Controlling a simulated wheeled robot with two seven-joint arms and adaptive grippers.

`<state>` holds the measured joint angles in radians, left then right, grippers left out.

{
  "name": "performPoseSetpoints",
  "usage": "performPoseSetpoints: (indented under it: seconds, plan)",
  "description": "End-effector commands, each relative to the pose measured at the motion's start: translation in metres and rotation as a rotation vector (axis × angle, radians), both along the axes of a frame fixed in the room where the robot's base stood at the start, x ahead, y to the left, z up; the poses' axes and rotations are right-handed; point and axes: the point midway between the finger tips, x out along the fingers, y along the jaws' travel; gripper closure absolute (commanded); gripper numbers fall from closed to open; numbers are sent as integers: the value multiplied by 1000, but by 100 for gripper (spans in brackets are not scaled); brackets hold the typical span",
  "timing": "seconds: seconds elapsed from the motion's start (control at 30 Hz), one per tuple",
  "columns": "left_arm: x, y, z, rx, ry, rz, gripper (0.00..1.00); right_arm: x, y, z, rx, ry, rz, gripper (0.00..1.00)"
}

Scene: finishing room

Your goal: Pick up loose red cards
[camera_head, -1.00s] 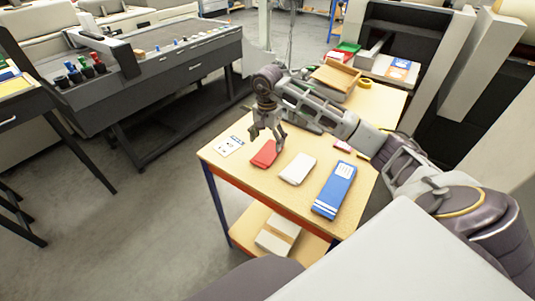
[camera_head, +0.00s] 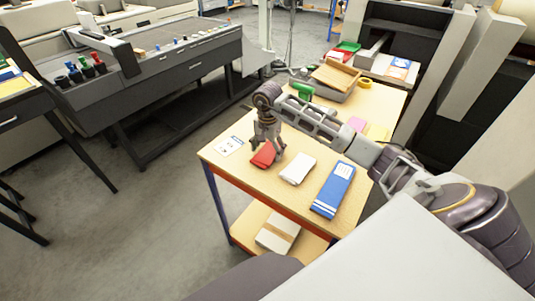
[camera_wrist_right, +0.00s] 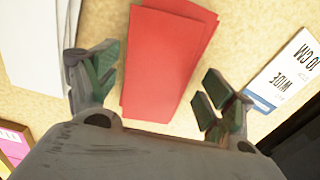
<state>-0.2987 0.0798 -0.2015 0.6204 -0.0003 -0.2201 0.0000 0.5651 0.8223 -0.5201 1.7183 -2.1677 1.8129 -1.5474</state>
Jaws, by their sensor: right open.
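A small stack of loose red cards (camera_head: 264,155) lies on the wooden table near its left front side. It fills the middle of the right wrist view (camera_wrist_right: 165,60), its layers slightly fanned. My right gripper (camera_head: 268,151) is directly over the red cards, pointing down. In the wrist view its open green-padded fingers (camera_wrist_right: 158,95) stand one on each side of the stack, with nothing held. I cannot tell how far the fingertips are above the tabletop. My left gripper is not in view.
A white card stack (camera_head: 297,169) lies right of the red cards, then a blue box (camera_head: 333,190). A printed white card (camera_head: 230,146) lies to their left. Behind are a cardboard tray (camera_head: 337,75), yellow tape (camera_head: 364,83) and a green item (camera_head: 303,90).

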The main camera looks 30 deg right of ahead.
Motion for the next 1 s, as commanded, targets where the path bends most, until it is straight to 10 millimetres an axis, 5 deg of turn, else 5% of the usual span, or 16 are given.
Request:
performPoseSetpoints:
  seconds: [0.17,0.57,1.0]
  plan:
    - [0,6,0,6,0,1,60,0,0,0,0,0,0,18]
    - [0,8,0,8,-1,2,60,0,0,0,0,0,0,69]
    - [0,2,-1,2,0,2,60,0,0,6,0,-1,0,69]
